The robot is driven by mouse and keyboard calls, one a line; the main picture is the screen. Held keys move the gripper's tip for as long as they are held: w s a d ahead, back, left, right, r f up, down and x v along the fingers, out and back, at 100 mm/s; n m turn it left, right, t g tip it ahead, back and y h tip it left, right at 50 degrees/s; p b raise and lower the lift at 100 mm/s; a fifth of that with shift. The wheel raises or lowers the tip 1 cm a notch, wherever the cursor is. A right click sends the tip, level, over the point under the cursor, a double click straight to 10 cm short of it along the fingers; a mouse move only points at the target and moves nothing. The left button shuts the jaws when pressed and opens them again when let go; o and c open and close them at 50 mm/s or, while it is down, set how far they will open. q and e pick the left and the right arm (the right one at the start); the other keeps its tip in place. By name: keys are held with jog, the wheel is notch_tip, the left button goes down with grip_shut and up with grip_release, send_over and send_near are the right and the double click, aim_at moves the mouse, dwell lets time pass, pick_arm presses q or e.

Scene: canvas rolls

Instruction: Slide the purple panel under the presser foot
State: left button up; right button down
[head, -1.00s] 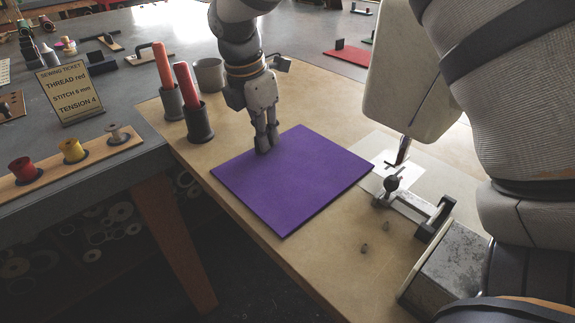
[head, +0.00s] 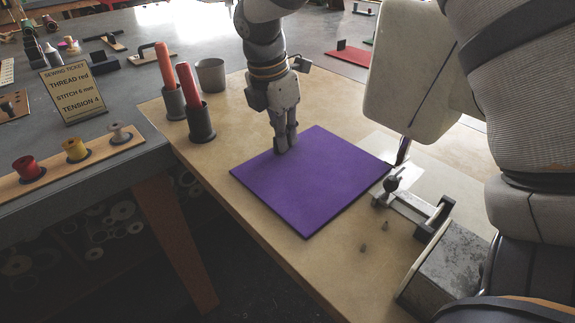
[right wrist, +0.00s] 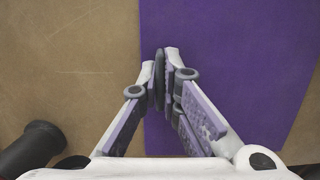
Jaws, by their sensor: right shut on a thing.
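The purple panel (head: 310,185) lies flat on the tan tabletop, and its right corner reaches the edge of the white needle plate beside the presser foot (head: 402,151). I cannot tell whether that corner is under the foot. My right gripper (head: 286,150) points down at the panel's far left edge and is shut on that edge. In the right wrist view the fingers (right wrist: 165,82) are pinched together at the edge of the panel (right wrist: 225,70). The pale sewing machine head (head: 410,75) stands above the foot. My left gripper is not in view.
A grey clamp-like guide (head: 415,205) sits just right of the panel, with small bits in front. Cups with orange and red rolls (head: 188,90) and an empty cup (head: 211,75) stand left of my gripper. A spool rack (head: 75,160) and sewing ticket (head: 74,92) are farther left.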

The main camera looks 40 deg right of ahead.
aim_at(302, 149)
jog(key=shift+s+d, duration=0.2)
jog(key=shift+d, duration=0.05)
jog(key=shift+d, duration=0.1)
jog(key=shift+s+d, duration=0.75)
jog(key=shift+s, duration=0.15)
dwell(0.3)
jog(key=c, duration=2.1)
grip_release()
jog(key=shift+o, duration=0.2)
jog(key=shift+r, duration=0.1)
jog(key=shift+d+v, duration=0.2)
jog(key=shift+v, duration=0.75)
jog(key=shift+d+v, duration=0.2)
jog(key=shift+v, duration=0.75)
